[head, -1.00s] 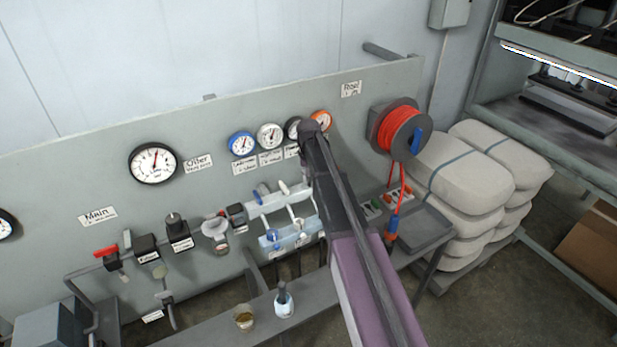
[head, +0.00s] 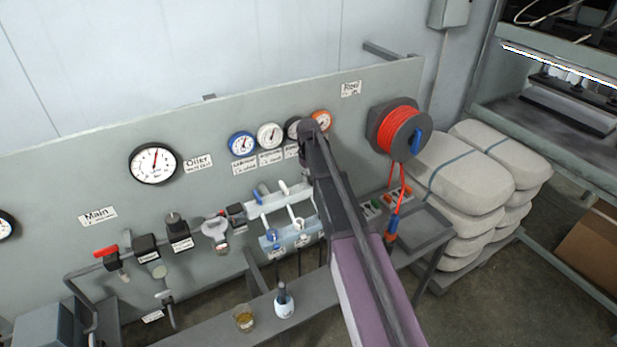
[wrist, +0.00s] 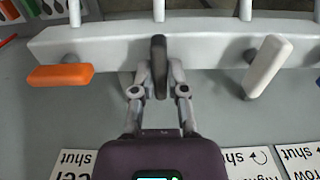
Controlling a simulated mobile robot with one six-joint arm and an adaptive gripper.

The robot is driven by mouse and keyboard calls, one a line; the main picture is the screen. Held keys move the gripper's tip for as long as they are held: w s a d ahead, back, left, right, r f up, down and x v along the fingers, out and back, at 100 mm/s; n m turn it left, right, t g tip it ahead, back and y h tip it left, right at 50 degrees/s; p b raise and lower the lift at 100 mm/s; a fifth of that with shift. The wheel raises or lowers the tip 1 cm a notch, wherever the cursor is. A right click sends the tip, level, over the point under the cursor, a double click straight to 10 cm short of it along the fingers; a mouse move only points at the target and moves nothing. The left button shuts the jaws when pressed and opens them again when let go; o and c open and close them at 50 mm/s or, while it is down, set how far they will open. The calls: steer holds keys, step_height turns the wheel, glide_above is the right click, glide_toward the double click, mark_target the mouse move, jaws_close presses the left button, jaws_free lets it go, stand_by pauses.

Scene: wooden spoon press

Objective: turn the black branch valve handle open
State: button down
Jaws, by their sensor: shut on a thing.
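The black branch valve handle (wrist: 158,48) is a slim dark lever on the grey manifold (wrist: 105,42) in the wrist view. It stands upright in the picture, across the manifold's length. My gripper (wrist: 158,80) is shut on it, one finger at each side. In the head view my arm hides the handle and my fingers. Left of it in the wrist view, an orange handle (wrist: 60,75) lies along the manifold. Right of it, a white handle (wrist: 268,66) stands tilted.
Labels with "shut" markings (wrist: 250,162) line the panel below the manifold. In the head view, several gauges (head: 270,136) sit above the manifold and a red hose reel (head: 399,127) hangs to the right. A shelf (head: 205,332) with small pots runs below.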

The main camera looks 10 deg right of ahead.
steer(key=c, duration=0.7)
jaws_free()
steer(key=shift+a, duration=0.1)
steer(key=shift+o, duration=0.2)
steer(key=shift+m, duration=0.3)
